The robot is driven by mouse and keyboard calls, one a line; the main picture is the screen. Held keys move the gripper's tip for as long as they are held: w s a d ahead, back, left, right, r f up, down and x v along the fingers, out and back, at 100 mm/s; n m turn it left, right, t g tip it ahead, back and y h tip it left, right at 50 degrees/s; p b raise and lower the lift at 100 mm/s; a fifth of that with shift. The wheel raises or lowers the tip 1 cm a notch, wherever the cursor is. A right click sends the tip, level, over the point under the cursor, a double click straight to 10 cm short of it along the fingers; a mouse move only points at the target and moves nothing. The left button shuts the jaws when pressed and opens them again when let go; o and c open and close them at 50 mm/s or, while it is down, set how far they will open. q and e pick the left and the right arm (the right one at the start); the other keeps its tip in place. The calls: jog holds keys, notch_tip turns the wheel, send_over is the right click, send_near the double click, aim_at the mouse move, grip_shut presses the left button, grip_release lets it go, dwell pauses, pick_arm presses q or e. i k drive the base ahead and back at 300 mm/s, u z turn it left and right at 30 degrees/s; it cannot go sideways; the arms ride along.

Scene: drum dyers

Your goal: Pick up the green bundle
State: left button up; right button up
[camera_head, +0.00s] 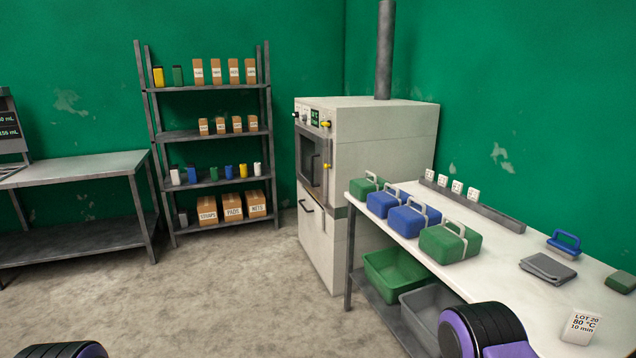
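Two green bundles with pale handles sit on the white table (503,262) at the right. The nearer, larger green bundle (438,243) is at the front end of a row. The smaller-looking green bundle (361,188) is at the far end, partly hidden. Two blue bundles, a farther one (378,204) and a nearer one (401,221), stand between them. I cannot tell from the picture which green bundle the task means. Neither gripper is in view; only purple and black parts of my arms show at the bottom left and bottom right.
A green bin (393,272) and a grey bin (425,309) are on the shelf under the table. The floor at left is clear.

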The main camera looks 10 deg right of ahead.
aim_at(359, 188)
jog(key=u, duration=0.45)
jog(key=i, duration=2.5)
jog(key=z, duration=1.5)
jog(key=i, duration=0.8)
jog(key=z, duration=0.8)
